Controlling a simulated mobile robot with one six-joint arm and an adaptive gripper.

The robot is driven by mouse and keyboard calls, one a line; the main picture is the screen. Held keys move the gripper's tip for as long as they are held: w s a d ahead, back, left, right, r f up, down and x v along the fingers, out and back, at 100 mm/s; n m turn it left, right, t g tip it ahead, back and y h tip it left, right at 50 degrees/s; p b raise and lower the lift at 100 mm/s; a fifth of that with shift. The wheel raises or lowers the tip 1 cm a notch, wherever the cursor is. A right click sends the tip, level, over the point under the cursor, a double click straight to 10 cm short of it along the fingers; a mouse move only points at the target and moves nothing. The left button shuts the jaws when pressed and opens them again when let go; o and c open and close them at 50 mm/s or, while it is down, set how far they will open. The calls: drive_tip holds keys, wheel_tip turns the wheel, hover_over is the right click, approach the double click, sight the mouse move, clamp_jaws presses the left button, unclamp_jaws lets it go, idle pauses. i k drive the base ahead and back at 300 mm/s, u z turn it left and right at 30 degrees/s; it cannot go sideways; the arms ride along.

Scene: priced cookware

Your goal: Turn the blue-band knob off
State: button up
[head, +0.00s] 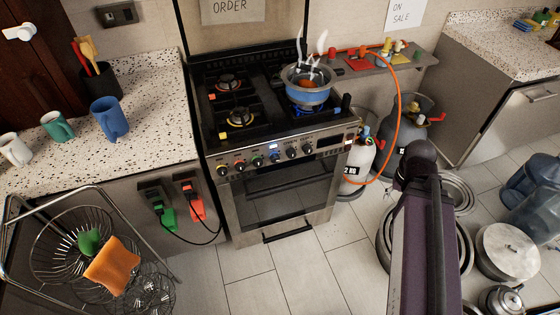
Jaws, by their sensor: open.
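A row of small dark knobs (257,161) runs along the steel front panel of the stove (270,190). Some knobs show coloured bits, but they are too small to tell for certain which one has the blue band. A small lit blue display (273,146) sits above the row. A blue pot (307,92) with a steel rim stands steaming on the right side of the hob, with a blue flame beneath it. My arm rises at the right, in front of the gas cylinders and apart from the stove. My gripper's fingers are not visible.
An orange hose (398,110) curves from the shelf down to the gas cylinders (358,160). A wire rack (75,245) stands at the left front, mugs (108,118) on the counter. Pots and lids (508,250) lie at the right. The tiled floor before the oven is clear.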

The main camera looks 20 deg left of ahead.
sight(274, 156)
drive_tip(key=z, duration=0.1)
drive_tip(key=k, duration=1.9)
drive_tip(key=u, duration=0.6)
drive_tip(key=i, duration=1)
drive_tip(key=u, duration=0.1)
